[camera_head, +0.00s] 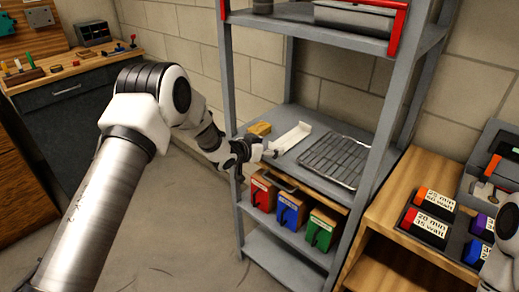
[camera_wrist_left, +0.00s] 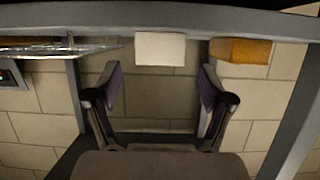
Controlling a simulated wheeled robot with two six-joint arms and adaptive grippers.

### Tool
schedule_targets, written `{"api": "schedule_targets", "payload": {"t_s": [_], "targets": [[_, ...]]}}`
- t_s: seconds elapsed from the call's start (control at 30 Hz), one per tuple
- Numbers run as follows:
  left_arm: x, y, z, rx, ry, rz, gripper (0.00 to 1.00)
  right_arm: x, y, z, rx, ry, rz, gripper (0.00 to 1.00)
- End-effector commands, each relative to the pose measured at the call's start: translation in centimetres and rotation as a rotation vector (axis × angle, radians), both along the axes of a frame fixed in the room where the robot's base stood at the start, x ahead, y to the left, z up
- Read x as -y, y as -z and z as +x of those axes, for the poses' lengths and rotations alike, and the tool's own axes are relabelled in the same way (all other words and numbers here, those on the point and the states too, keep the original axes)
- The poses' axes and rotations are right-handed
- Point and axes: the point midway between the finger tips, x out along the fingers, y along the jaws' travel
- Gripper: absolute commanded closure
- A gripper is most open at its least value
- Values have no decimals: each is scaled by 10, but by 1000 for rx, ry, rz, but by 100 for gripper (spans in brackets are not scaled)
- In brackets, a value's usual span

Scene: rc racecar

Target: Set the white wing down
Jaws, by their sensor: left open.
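The white wing (camera_head: 292,136) lies on the grey middle shelf (camera_head: 310,192), its near end close to my left gripper. Its white end face also shows in the left wrist view (camera_wrist_left: 160,49), at the shelf edge. My left gripper (camera_head: 268,152) is at the front left of that shelf. In the left wrist view its two fingers (camera_wrist_left: 160,95) are spread, with an empty gap between them, and the wing's end appears just beyond the gap. The right gripper is not in view; only part of my right arm shows at the right edge.
A yellow-orange block (camera_head: 260,129) sits left of the wing and a metal grid tray (camera_head: 335,160) right of it. Shelf posts stand close. A wooden bench (camera_head: 400,190) is at right.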

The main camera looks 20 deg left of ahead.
Motion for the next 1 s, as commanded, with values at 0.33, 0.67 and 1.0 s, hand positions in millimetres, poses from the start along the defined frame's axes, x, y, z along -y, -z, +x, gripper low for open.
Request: {"api": "schedule_targets", "payload": {"t_s": [0.33, 0.67, 1.0], "targets": [[-21, -25, -57, 0, -2, -2, 19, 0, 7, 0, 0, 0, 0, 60], [-9, 29, -91, -130, -26, -13, 19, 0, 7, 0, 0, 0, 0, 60], [14, 236, -396, -932, -261, 82, 19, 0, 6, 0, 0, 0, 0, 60]]}}
